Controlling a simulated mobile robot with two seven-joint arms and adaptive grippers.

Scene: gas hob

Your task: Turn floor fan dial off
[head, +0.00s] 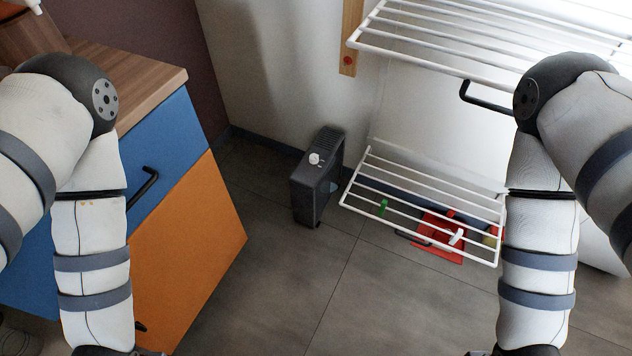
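The floor fan (318,180) is a dark, box-shaped unit standing upright on the floor near the wall, in the middle of the head view. Its white dial (314,158) sits on the top face; its exact setting is too small to read. My left and right arms hang down at the two sides of the view, both apart from the fan. Only dark edges of the left gripper (148,352) and the right gripper (478,353) show at the bottom edge. Their fingers are cut off, so their opening is hidden.
A blue and orange cabinet (190,240) with a wooden top stands at the left. A white wire drying rack (425,205) is right of the fan, with a red dustpan-like item (436,238) beneath its lower shelf. The tiled floor (300,290) in front of the fan is clear.

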